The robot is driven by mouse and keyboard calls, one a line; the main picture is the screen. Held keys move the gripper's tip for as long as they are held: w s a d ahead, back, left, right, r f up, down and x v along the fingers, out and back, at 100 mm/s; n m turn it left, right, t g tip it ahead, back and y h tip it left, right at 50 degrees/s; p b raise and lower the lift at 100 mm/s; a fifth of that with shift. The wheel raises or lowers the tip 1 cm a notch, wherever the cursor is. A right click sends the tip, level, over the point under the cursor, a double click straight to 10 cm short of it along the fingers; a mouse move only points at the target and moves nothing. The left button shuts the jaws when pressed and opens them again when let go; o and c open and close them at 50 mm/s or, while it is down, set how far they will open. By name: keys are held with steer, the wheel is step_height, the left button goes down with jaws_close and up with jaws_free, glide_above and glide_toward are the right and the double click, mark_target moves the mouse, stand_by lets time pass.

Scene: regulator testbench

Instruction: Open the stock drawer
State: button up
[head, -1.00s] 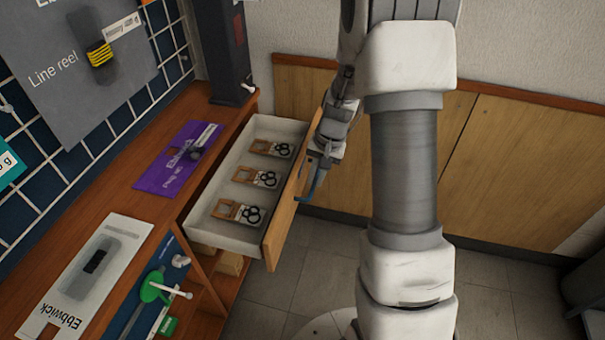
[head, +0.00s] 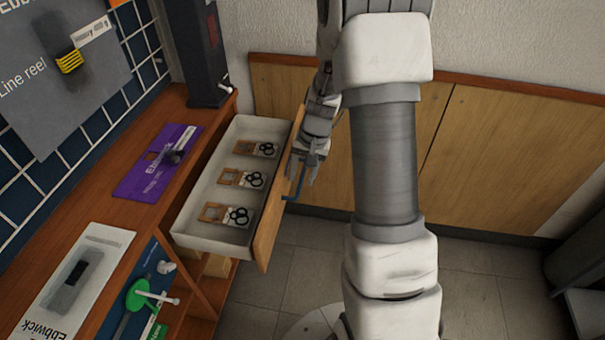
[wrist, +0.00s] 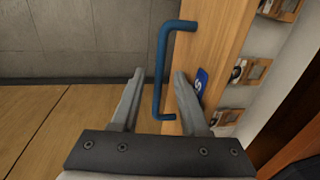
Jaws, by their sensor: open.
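The stock drawer (head: 185,227) stands pulled out from the wooden bench in the head view. It is a white tray with a wooden front (head: 272,215), and several carded packets (head: 240,179) lie inside. Its blue bar handle (wrist: 160,75) shows in the wrist view. My gripper (wrist: 157,85) is open, with one finger on each side of the handle's lower part; I cannot tell whether either finger touches it. In the head view my gripper (head: 302,178) is at the outer side of the drawer front, and the handle is partly hidden there.
On the bench top (head: 85,205) lie a purple card (head: 155,165) and a white Ebbwick card (head: 75,275). A dark column (head: 203,55) stands at the back. Wooden wall panels (head: 390,150) are behind my arm. Open tiled floor (head: 300,265) lies in front of the drawer.

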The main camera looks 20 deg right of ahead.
step_height(320, 180, up, 17)
steer(key=s+d+p, duration=0.1)
steer(key=d+p, duration=0.1)
steer(key=p, duration=0.3)
steer(key=shift+s+d+p, duration=0.35)
steer(key=shift+s+p, duration=0.05)
steer(key=shift+r, duration=0.15)
steer(key=s+a+r+n+t+h, duration=0.1)
steer(key=s+a+r+n+t, duration=0.15)
steer(key=s+a+r, duration=0.75)
steer(key=s+a+r+n+t, duration=0.2)
steer(key=s+r+n, duration=0.2)
steer(key=s, duration=0.6)
step_height(320, 180, up, 17)
steer(key=p, duration=1.7)
steer(key=shift+d+h+p, duration=0.25)
steer(key=shift+h+p, duration=0.15)
steer(key=shift+w+d, duration=0.1)
